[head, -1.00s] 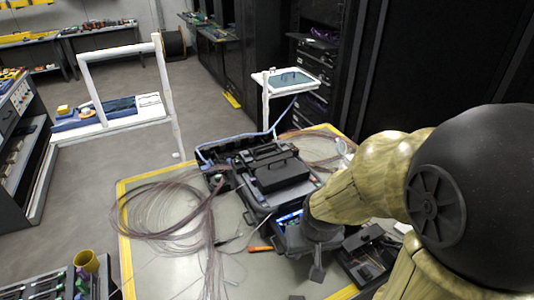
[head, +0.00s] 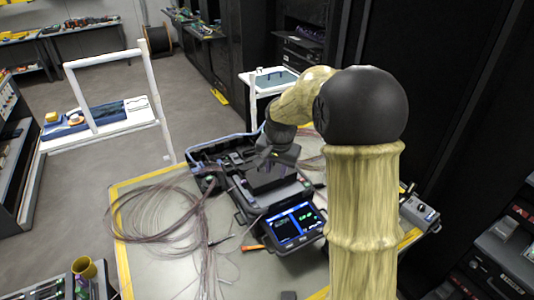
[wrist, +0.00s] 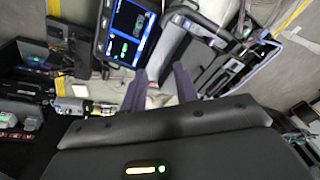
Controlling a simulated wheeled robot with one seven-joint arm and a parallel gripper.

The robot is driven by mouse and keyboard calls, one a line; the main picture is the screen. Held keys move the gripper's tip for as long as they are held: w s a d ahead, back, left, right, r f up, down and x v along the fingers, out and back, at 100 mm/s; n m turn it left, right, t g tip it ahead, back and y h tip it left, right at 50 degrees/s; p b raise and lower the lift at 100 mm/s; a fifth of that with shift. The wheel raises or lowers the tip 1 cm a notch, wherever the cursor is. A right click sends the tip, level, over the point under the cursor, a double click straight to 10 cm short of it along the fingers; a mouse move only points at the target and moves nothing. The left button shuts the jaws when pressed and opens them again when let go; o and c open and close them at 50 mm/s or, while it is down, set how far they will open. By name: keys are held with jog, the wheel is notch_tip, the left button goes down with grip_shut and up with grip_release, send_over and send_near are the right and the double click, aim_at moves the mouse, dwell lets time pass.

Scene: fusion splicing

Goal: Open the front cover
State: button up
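The fusion splicer, a dark unit with a lit screen (head: 293,222), sits on the table. Behind the screen is a dark block-like cover (head: 268,182), which looks closed and is partly hidden by my gripper. My gripper (head: 274,158) is over the cover in the head view; I cannot tell whether it touches. The wrist view is somewhat blurred.
Loose fibre coils (head: 155,212) lie on the table's left. An orange-handled tool (head: 252,248) lies by the screen. A blue-edged open case (head: 215,150) stands behind the splicer. A small grey box (head: 419,212) is at the right. Dark racks stand close behind.

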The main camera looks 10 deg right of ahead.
jog(key=w+d+r+m+p, duration=0.15)
jog(key=w+m, duration=0.25)
jog(key=w, duration=0.4)
jog(key=w+r+m+p, duration=0.3)
jog(key=w+m, duration=0.1)
jog(key=w, duration=0.4)
jog(key=p+x, duration=0.1)
jog(key=x, duration=0.4)
jog(key=p+x, duration=0.2)
jog(key=x, duration=0.4)
jog(key=p+x, duration=0.2)
jog(key=x, duration=0.3)
jog(key=shift+s+a+f, duration=0.15)
jog(key=shift+a+f, duration=0.1)
jog(key=shift+f, duration=0.2)
jog(key=shift+c, duration=0.4)
grip_shut()
